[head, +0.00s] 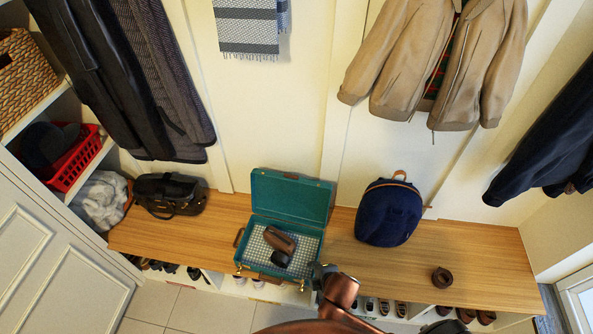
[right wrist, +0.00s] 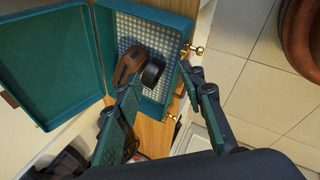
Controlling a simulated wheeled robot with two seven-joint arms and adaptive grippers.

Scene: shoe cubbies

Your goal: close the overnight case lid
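The teal overnight case (head: 244,243) stands on the wooden bench with its lid (head: 290,197) up, leaning back toward the wall. In the right wrist view the open lid (right wrist: 48,60) is at the left and the case's lower half (right wrist: 172,88) is in the middle. A brown item (head: 279,239) and a dark round item (head: 280,259) lie on its checked lining. My right gripper (head: 322,272) is at the case's front right corner. In the right wrist view its fingers (right wrist: 162,78) are apart and empty, near the front wall; contact is unclear. My left gripper is out of view.
A black bag (head: 168,194) sits left of the case and a navy backpack (head: 389,213) right of it. A brown ring-shaped item (head: 442,277) lies on the bench (head: 490,258). Shoes stand below.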

